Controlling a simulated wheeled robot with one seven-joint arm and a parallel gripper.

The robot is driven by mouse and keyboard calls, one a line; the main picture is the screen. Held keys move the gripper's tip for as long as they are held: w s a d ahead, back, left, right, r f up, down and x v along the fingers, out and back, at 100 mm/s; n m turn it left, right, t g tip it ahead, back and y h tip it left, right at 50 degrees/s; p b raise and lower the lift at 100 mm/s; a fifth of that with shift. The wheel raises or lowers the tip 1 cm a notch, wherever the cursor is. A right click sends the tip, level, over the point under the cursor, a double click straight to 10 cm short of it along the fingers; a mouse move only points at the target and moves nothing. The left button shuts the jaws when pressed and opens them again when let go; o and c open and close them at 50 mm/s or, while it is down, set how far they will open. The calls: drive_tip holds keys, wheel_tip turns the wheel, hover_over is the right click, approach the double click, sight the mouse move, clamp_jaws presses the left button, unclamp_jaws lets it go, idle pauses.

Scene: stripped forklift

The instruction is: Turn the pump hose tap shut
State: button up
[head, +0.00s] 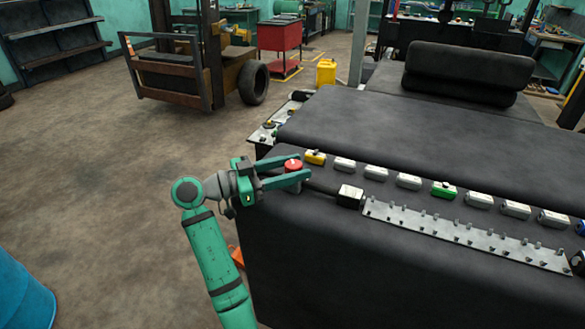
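A round red knob (293,165) stands at the near left end of the dark padded bench; it is the only tap-like thing I can make out, but I cannot be sure it is the pump hose tap. My green gripper (298,168) reaches in from the left at bench height. Its two fingers are apart, one on the far side and one on the near side of the red knob. I cannot tell whether they touch it. The knob's lower part is hidden by the near finger. No turn mark on the knob is readable.
A dark bar runs from beside the knob to a white-topped black block (350,195). A metal strip with pegs (465,235) extends right. A yellow-topped block (315,157) and several white blocks line the bench behind. Open floor (110,190) lies left; a blue drum (22,290) stands lower left.

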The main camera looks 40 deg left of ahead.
drive_tip(key=shift+o, duration=0.5)
drive_tip(key=shift+s+a, duration=0.15)
drive_tip(key=shift+s, duration=0.05)
drive_tip(key=v, duration=1)
drive_tip(key=shift+s, duration=0.15)
drive_tip(key=shift+f, duration=0.15)
